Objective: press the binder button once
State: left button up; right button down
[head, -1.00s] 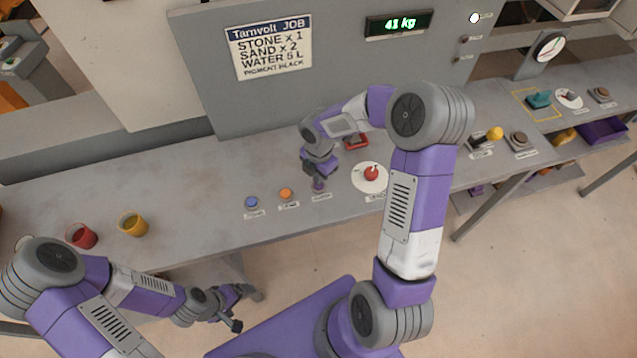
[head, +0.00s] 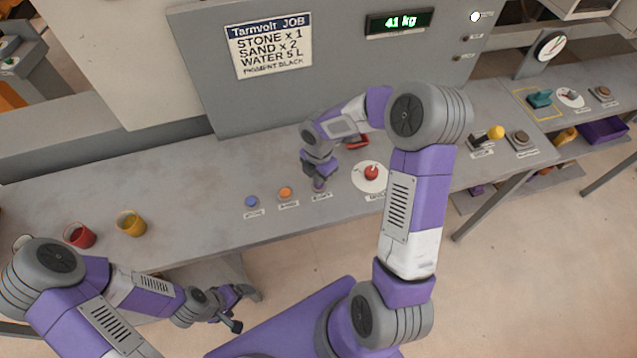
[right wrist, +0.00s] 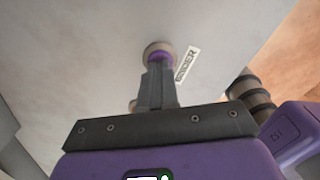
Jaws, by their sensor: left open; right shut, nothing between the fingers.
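The binder button (right wrist: 159,53) is a purple cap in a pale round base, with a "BINDER" label (right wrist: 187,63) beside it in the right wrist view. My right gripper (right wrist: 158,68) is shut and empty. Its fingertips are right at the cap and cover part of it; I cannot tell how far the cap is pushed in. In the head view the right gripper (head: 319,183) is over the button, third in a row on the bench. My left gripper (head: 239,308) is open and empty, low in front of the bench.
A blue button (head: 251,201) and an orange button (head: 285,193) stand left of the binder button. A red knob (head: 371,172) on a white disc is to its right. Red (head: 80,236) and yellow (head: 131,223) cups stand at the left. A display (head: 398,22) reads 41 kg.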

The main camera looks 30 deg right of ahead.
jog(key=shift+f+b, duration=0.4)
jog(key=shift+f, duration=0.25)
dwell(0.3)
jog(key=shift+r, duration=0.1)
notch_tip(320, 180, up, 3)
jog(key=p, duration=0.3)
jog(key=shift+r+p, duration=0.2)
jog(key=shift+p, duration=0.15)
jog(key=shift+f, duration=0.1)
dwell(0.6)
